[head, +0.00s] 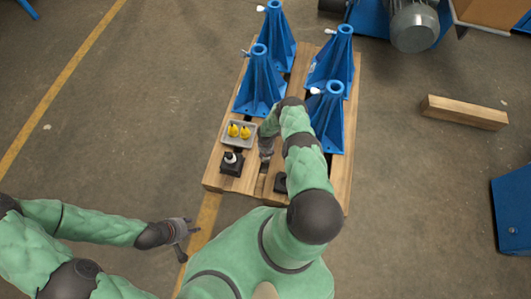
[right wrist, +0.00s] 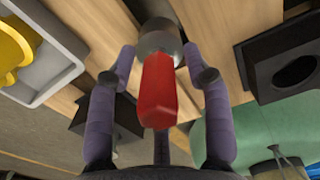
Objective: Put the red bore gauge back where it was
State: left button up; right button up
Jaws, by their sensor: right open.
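The red bore gauge (right wrist: 158,92) shows in the right wrist view, its red grip toward the camera and a round grey part (right wrist: 159,42) beyond it. My right gripper (right wrist: 160,62) is open, with its fingers on either side of the gauge and gaps visible beside it. In the head view my right gripper (head: 266,150) is low over the pallet and hides the gauge. A black block with an empty round hole (right wrist: 292,73) is at the right of the wrist view; a black block (head: 281,183) also shows in the head view. My left gripper (head: 188,240) looks open and empty, left of the pallet.
A grey tray with yellow pieces (head: 238,133) and a black block holding a white-topped piece (head: 231,163) stand left of my right gripper. Several blue stands (head: 258,85) occupy the back and right of the wooden pallet (head: 216,178). A timber (head: 464,112) lies on the floor at right.

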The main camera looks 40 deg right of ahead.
notch_tip(320, 180, up, 12)
jog(key=p, duration=0.5)
jog(key=shift+p, duration=0.35)
jog(key=s+a+r+m+y, duration=0.25)
jog(key=a+r+m, duration=0.4)
jog(key=a, duration=0.45)
jog(key=s+a+r+m+y, duration=0.25)
jog(key=a+r+m, duration=0.45)
jog(key=a, duration=0.4)
jog(key=s+a+r+m, duration=0.6)
jog(key=s+r+m, duration=0.4)
jog(key=s+m, duration=0.2)
jog(key=m, duration=0.2)
jog(key=shift+a+r+m+h, duration=0.15)
jog(key=shift+a+m+h, duration=0.2)
jog(key=shift+h, duration=0.05)
jog(key=shift+s, duration=0.1)
